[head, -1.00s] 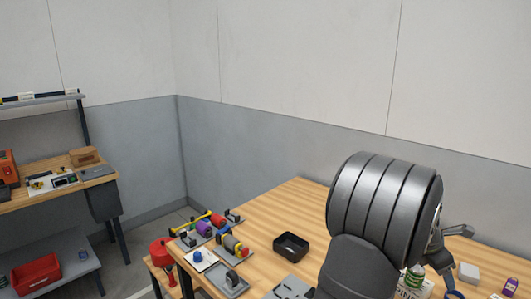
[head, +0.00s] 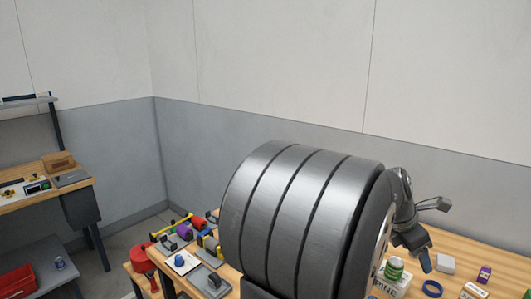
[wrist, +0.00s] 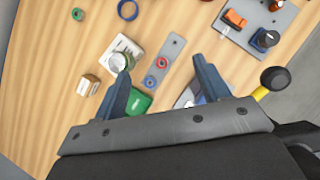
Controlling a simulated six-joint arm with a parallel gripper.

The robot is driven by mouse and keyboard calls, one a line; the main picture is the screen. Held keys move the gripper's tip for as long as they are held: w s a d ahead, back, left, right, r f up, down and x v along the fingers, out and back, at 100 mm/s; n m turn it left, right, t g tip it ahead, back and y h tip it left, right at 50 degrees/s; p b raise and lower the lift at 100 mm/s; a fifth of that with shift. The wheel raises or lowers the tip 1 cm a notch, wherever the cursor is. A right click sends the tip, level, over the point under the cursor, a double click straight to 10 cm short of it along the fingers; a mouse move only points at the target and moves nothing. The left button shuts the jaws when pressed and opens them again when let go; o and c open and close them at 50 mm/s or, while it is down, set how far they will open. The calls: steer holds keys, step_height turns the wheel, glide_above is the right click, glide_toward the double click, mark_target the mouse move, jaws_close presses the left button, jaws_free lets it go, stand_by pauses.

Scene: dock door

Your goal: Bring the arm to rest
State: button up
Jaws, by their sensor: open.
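My gripper (head: 424,262) shows partly at the right in the head view, above the wooden table (head: 470,250), with one blue finger visible. In the wrist view my gripper (wrist: 163,66) has its two blue fingers spread apart with nothing held between them. My large grey arm link fills the middle of the head view and hides much of the table.
A second workbench (head: 60,195) stands far left. The upper wall is clear.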

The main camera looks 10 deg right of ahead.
steer(key=s+a+f, duration=0.1)
steer(key=a+f, duration=0.1)
steer(key=a, duration=0.5)
steer(key=s+a+f, duration=0.1)
steer(key=s+a, duration=0.1)
steer(key=a, duration=0.5)
steer(key=shift+a+f, duration=0.25)
steer(key=shift+f, duration=0.1)
steer(key=o, duration=0.7)
steer(key=w+d+r+m+t+y, duration=0.1)
steer(key=w+d+r+m+t, duration=0.3)
steer(key=m, duration=1)
steer(key=w+d+r+m+g+y, duration=0.1)
steer(key=w+d+r+m+y, duration=0.1)
steer(key=d+r+m, duration=0.8)
steer(key=w+f+m, duration=0.3)
steer(key=f, duration=0.9)
steer(key=shift+d+f, duration=0.25)
steer(key=shift+f, duration=0.05)
steer(key=shift+r, duration=0.1)
